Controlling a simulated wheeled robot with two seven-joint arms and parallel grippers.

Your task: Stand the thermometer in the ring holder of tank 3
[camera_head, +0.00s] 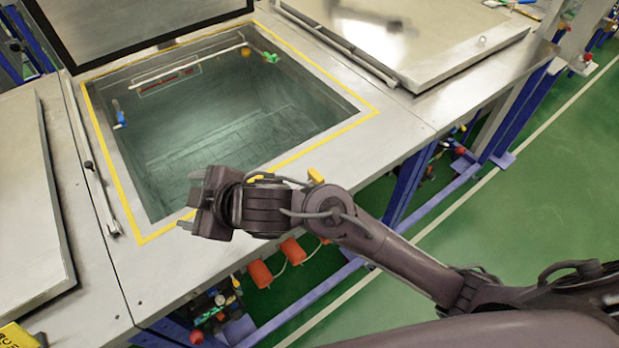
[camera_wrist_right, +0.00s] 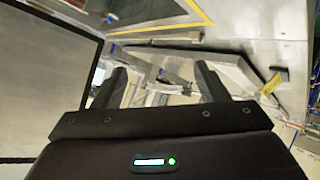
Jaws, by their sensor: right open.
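The open tank (camera_head: 370,112) has a yellow-lined rim and murky water or a dark floor inside; I cannot read its number. On its left inner wall is a small blue piece (camera_head: 120,118), on its far right wall a green piece (camera_head: 270,57). I cannot tell whether either is the ring holder or the thermometer. My right gripper (camera_head: 188,201) is over the tank's near left corner, open. In the right wrist view the gripper (camera_wrist_right: 160,82) has its fingers apart, with nothing held between them. My left gripper is not in view.
A long white rod (camera_head: 185,66) with an orange ball (camera_head: 246,51) runs along the tank's far wall. The raised lid (camera_head: 130,22) stands behind. Closed metal lids lie left (camera_head: 30,195) and right (camera_head: 400,40). Green floor (camera_head: 530,215) is open at right.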

